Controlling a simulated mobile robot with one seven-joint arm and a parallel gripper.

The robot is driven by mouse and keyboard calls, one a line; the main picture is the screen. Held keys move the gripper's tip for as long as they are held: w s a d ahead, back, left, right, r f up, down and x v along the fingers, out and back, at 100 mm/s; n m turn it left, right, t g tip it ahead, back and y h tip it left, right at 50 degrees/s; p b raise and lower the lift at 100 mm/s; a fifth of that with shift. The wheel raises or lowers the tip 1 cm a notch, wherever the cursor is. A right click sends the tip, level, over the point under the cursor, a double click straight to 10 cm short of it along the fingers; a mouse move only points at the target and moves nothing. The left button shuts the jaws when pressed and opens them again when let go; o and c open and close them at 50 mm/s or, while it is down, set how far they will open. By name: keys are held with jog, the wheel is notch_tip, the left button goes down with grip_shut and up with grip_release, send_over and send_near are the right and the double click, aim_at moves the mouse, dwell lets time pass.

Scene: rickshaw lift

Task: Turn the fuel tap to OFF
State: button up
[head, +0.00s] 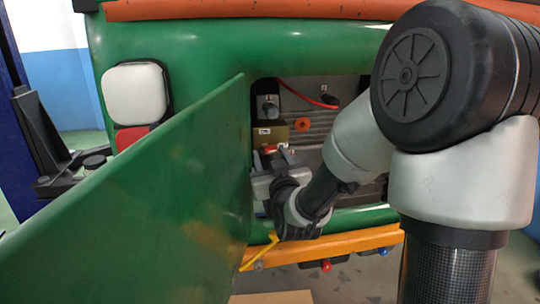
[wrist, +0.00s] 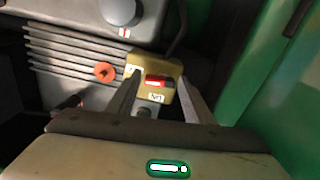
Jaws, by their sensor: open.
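The fuel tap is a small red lever (wrist: 156,83) on a brass-coloured plate (wrist: 145,64) with small white labels; the label lettering is too small to read surely. In the head view the plate (head: 279,134) sits inside the open bay of the green vehicle, with red (head: 270,148) showing just below it. My gripper (wrist: 160,79) is open, with one finger on each side of the red lever. A gap shows between lever and fingers in the wrist view. In the head view my gripper (head: 269,161) is at the plate's lower edge and partly hides the tap.
An open green door panel (head: 140,200) stands left of my gripper, close to it. An orange round knob (head: 302,124) and a red cable (head: 308,94) are in the bay. A yellow lever (head: 260,251) hangs below. Green bodywork (wrist: 245,75) borders the wrist view's right.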

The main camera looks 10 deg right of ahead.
jog(key=c, duration=0.8)
jog(key=shift+o, duration=0.2)
jog(key=shift+m+b, duration=0.6)
jog(key=shift+m, duration=0.2)
jog(key=o, duration=0.8)
jog(key=shift+w, duration=0.1)
jog(key=shift+c, duration=0.2)
